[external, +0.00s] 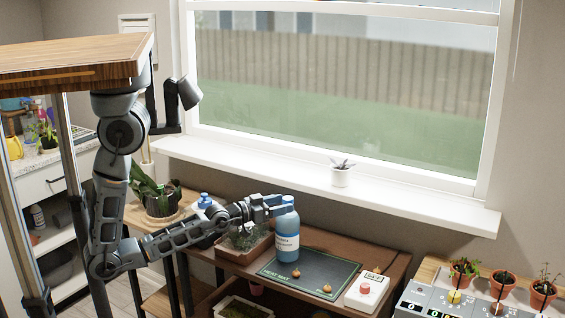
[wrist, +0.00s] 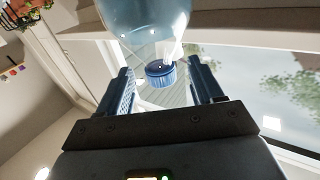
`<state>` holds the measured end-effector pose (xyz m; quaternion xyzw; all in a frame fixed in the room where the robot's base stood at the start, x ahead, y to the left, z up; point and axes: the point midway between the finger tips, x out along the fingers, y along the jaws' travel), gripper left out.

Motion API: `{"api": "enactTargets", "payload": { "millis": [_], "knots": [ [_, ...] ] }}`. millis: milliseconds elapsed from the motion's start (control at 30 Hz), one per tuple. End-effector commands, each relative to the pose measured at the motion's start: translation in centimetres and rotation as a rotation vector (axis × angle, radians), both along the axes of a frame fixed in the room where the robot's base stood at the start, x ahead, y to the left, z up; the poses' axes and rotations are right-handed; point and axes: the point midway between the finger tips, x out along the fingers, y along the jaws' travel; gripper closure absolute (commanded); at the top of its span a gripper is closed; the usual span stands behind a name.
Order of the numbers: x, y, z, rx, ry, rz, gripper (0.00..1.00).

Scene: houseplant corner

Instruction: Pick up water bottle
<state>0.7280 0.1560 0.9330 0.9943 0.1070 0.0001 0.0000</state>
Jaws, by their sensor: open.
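A blue bottle (external: 287,248) with a white label stands upright at the back edge of the black heat mat (external: 310,275). In the wrist view its pale blue body (wrist: 150,18) fills the top, and its ribbed blue cap (wrist: 160,73) shows between the fingers. My gripper (external: 272,206) is at the bottle's upper part, reaching in from the left. In the wrist view its two fingers (wrist: 160,88) are apart, one on each side of the cap, with gaps visible. The external view does not show clearly whether the fingers touch the bottle.
A planted tray (external: 245,243) sits left of the bottle, below my wrist. Small brown objects (external: 326,288) lie on the mat. A white box with a red button (external: 366,290) is at right. Another blue-capped bottle (external: 205,201) stands behind my forearm. The window sill (external: 330,188) runs behind.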

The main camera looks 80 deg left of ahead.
Motion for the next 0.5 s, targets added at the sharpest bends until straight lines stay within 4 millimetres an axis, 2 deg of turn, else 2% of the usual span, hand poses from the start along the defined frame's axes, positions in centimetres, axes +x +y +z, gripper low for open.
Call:
{"api": "enactTargets", "payload": {
  "millis": [100,200,500],
  "knots": [
    [1.7,0.3,0.3,-0.001,-0.002,-0.002,0.34],
    [2.6,0.5,0.3,-0.001,-0.001,-0.001,0.34],
    [3.0,0.6,0.1,0.001,0.000,0.000,0.34]
  ]
}}
